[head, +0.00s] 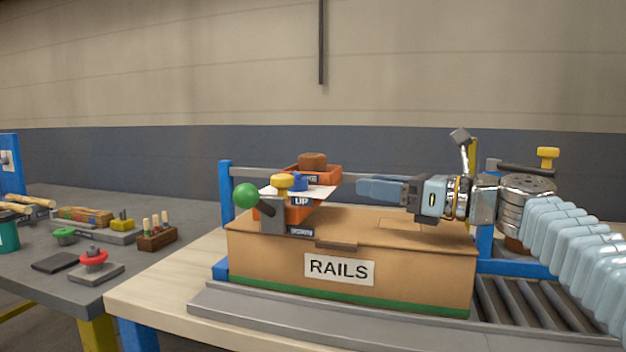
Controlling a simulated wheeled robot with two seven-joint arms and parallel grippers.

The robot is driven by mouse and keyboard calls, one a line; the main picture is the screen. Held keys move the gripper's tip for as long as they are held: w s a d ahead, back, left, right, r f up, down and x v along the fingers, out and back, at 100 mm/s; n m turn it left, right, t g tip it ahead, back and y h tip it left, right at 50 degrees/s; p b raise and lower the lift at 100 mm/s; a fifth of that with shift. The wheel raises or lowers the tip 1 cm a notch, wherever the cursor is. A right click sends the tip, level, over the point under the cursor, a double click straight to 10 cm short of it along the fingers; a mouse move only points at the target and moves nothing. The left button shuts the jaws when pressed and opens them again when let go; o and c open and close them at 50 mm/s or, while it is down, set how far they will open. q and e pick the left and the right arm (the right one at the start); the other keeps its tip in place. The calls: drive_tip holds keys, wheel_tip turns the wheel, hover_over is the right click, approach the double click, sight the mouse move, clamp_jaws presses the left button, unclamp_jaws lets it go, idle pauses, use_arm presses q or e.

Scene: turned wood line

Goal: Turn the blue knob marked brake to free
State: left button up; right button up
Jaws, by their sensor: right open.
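A small blue knob (298,181) shows behind the brown RAILS box, beside a yellow knob that partly covers it. It is near a white sheet or plate (322,191) over orange housings. A label reading UP is below; I cannot read a brake or free mark, nor the knob's setting. My right gripper (362,190) reaches in from the right above the box, fingers pointing left. It is open and empty, to the right of the blue knob and apart from it. My left gripper is not in view.
The RAILS box (400,270) stands in front of the knobs. A roller conveyor (530,308) lies right. A grey table (190,215) with tools stands left.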

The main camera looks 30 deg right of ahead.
sight(307, 180)
drive_tip(key=a+h, duration=0.1)
drive_tip(key=a, duration=0.2)
drive_tip(key=shift+s+f+m+t+h, duration=0.1)
drive_tip(key=shift+m+t+h, duration=0.2)
drive_tip(key=shift+h, duration=0.1)
drive_tip(key=p+x, duration=0.1)
drive_tip(key=x, duration=1.2)
drive_tip(key=shift+d+f, duration=0.1)
drive_tip(key=c, duration=0.8)
drive_tip(key=shift+d+n+g+y, duration=0.15)
drive_tip(key=shift+n+g+y, duration=0.4)
drive_tip(key=shift+y, duration=0.45)
drive_tip(key=shift+d+n+g+y+p, duration=0.1)
drive_tip(key=shift+n+g+y+p, duration=0.35)
drive_tip(key=shift+n+y, duration=0.6)
drive_tip(key=o, duration=0.8)
